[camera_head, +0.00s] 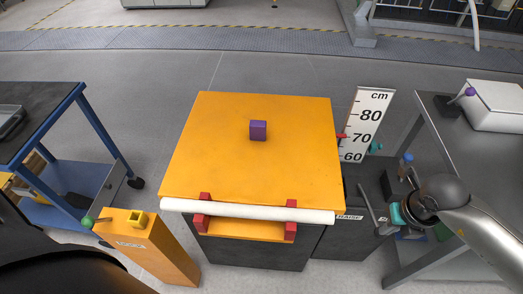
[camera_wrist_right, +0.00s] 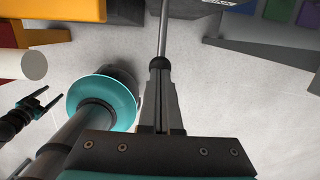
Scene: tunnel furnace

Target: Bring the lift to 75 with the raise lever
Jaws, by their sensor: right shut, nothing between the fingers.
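The lift has an orange top (camera_head: 250,155) beside an upright cm scale (camera_head: 368,110) marked 60, 70 and 80. Its red pointer (camera_head: 341,136) stands near the 70 mark. The raise lever (camera_head: 367,203) is a thin grey rod beside a RAISE label, right of the lift. In the wrist view, a rod (camera_wrist_right: 164,25) runs down to a dark knob (camera_wrist_right: 159,63) at the fingertips. My right gripper (camera_head: 384,229) is by the lever; its fingers (camera_wrist_right: 160,75) are shut and empty. Contact with the knob is unclear. My left gripper (camera_wrist_right: 42,100) shows small in the wrist view, fingers apart.
A purple block (camera_head: 258,130) sits on the lift's top. A white roller (camera_head: 250,210) lies along its front edge. A yellow post (camera_head: 145,245) stands at front left. A blue-framed cart (camera_head: 85,105) is left, a grey table (camera_head: 440,130) right. Floor behind is clear.

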